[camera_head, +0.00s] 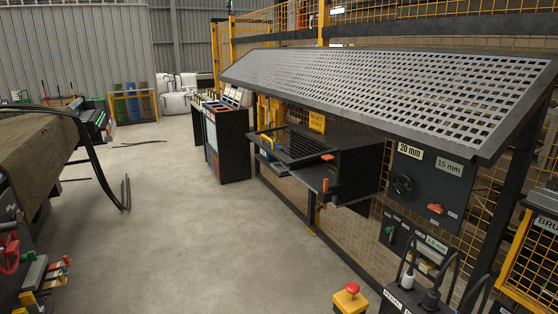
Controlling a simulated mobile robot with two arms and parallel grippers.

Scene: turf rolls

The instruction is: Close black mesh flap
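A black mesh flap (292,146) with a dark frame stands out from the front of a black box (358,170) under the sloped canopy. It appears open, sticking out to the left over the floor. Below it a dark shelf or plate (312,177) also juts out, with an orange handle (325,190) at its front corner. A second small orange piece (327,157) sits near the flap's right end. How the flap is hinged is too small to tell. Neither of my grippers is in view.
A large grey perforated canopy (390,85) overhangs the box. A yellow box with a red button (350,298) stands at the front. A machine with a big brown roll (38,150) is at the left. The concrete floor (190,230) between is clear.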

